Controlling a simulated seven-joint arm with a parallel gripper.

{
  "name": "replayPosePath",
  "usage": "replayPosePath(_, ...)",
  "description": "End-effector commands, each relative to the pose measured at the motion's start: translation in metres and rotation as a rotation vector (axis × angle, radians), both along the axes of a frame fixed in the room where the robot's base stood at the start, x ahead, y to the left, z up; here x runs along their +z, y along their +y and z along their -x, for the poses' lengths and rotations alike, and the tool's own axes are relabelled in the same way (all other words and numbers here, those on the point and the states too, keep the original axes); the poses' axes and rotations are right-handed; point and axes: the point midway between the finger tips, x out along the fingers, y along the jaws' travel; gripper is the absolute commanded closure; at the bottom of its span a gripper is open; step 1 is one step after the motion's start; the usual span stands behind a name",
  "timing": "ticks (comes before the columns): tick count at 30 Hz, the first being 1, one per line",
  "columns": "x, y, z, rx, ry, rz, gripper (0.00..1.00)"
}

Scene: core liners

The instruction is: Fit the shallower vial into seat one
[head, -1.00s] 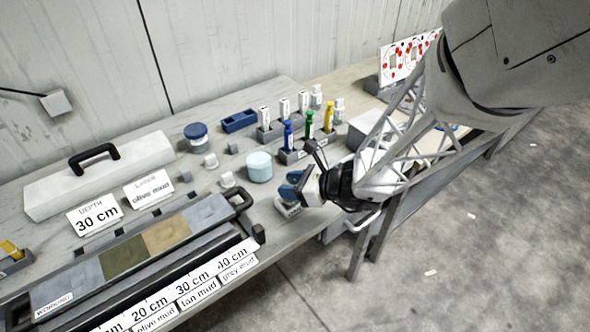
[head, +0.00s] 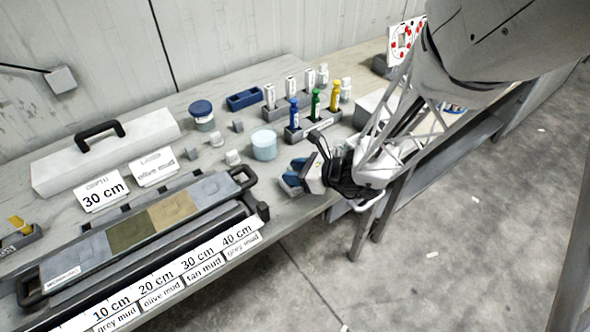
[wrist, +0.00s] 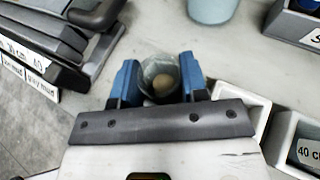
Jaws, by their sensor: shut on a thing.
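My gripper (head: 299,176) is low over the front edge of the bench, just in front of the pale blue tub. In the wrist view its blue fingers (wrist: 157,80) are shut on a clear, round vial (wrist: 160,68) with a tan lump inside, seen from above. Its label and depth marking are hidden. I cannot tell which place is seat one. White-walled compartments (wrist: 283,142), one labelled 40 cm, lie right of the fingers in the wrist view.
The pale blue tub (head: 264,146) stands close behind the gripper. A long core tray (head: 160,225) with depth labels fills the front left. Signs read 30 cm (head: 103,194) and olive mud (head: 155,168).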

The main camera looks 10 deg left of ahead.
Motion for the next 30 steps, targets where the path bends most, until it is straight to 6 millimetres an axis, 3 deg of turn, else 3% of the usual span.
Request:
replayPosePath(1,0.000,0.000,0.000,0.000,0.000,0.000,0.55)
replayPosePath(5,0.000,0.000,0.000,0.000,0.000,0.000,0.35)
replayPosePath(6,0.000,0.000,0.000,0.000,0.000,0.000,0.34)
replayPosePath(18,0.004,0.000,0.000,-0.001,-0.001,0.000,0.34)
replayPosePath(30,0.015,-0.025,0.006,-0.001,-0.002,-0.001,0.34)
